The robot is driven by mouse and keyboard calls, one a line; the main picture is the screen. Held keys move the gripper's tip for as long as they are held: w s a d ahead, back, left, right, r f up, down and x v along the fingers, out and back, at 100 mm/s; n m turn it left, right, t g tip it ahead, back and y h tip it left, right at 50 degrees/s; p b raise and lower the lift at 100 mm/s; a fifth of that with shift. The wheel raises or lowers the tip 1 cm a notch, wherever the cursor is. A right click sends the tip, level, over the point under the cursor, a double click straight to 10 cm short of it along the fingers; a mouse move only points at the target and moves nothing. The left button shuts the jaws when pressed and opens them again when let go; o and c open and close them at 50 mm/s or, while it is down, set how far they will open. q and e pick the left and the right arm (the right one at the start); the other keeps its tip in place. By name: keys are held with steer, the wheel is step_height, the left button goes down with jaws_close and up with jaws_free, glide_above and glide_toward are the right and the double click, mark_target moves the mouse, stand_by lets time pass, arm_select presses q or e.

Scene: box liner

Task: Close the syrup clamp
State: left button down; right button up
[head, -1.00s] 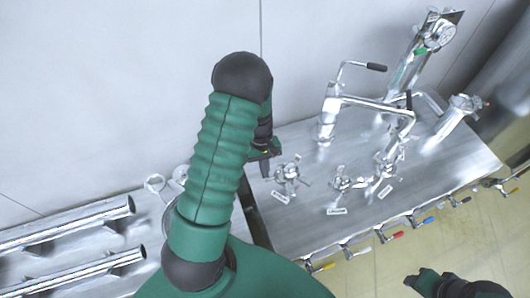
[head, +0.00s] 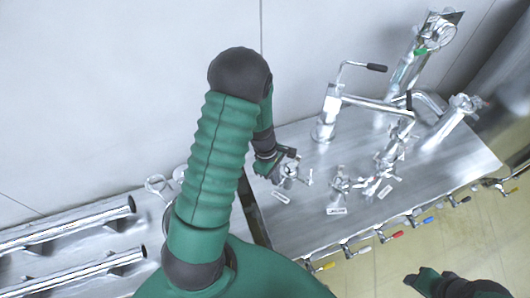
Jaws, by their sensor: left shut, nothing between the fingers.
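Several small silver clamps stand in a row on the metal counter: a left clamp (head: 290,172), a middle clamp (head: 340,183) and a right clamp (head: 385,162). Each has a small white label in front, too small to read, so I cannot tell which is the syrup clamp. My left gripper (head: 277,164) is shut and empty, right at the left side of the left clamp. It overlaps the clamp's upper left; I cannot tell whether they touch. My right gripper (head: 422,281) is low at the lower right, away from the counter, its fingers unclear.
The metal counter (head: 300,222) carries a bent pipe with a black-handled lever (head: 372,67) and a slanted pipe fitting (head: 409,68) behind the clamps. Taps with coloured handles (head: 397,233) line its front edge. Two open tubes (head: 120,209) lie at the left.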

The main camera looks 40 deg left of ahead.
arm_select(q)
steer(key=shift+a+f, duration=0.1)
stand_by(0.5)
steer(key=b+v, duration=0.1)
steer(key=v, duration=1.5)
steer(key=shift+r, duration=0.4)
